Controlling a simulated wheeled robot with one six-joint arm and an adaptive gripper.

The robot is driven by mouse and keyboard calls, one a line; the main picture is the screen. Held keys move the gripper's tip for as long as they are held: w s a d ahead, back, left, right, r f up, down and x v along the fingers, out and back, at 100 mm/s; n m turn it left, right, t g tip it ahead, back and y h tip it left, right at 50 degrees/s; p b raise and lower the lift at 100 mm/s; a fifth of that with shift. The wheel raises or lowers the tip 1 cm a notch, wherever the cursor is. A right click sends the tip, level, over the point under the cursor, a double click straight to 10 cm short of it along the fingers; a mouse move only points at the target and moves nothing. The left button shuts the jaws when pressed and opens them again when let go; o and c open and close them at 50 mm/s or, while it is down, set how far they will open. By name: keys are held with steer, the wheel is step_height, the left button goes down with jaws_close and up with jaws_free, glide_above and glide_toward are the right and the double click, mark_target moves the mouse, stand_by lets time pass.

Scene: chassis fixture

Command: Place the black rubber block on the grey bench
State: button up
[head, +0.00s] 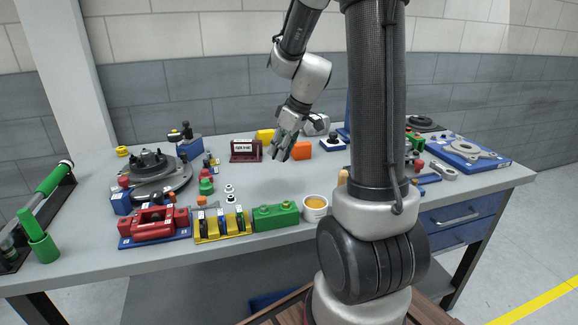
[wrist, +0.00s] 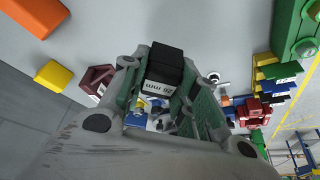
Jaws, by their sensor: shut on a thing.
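The black rubber block (wrist: 167,62), with a white label on one side, is between the fingertips of my gripper (wrist: 163,82) in the wrist view. My gripper is shut on it. I cannot make out the black block in the head view. A gap between the block and the bench top cannot be judged clearly.
A dark red stand (head: 246,150) with a display is left of my gripper. A round metal fixture (head: 152,178) stands further left. A red vise (head: 153,223), a yellow rack (head: 222,226), a green block (head: 276,216) and a cup (head: 315,207) line the front. The bench middle is clear.

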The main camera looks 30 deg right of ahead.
step_height(320, 180, down, 9)
steer(key=shift+s+d+f, duration=0.1)
steer(key=shift+s, duration=0.05)
stand_by(0.4)
steer(key=o, duration=1)
steer(key=shift+f, duration=0.1)
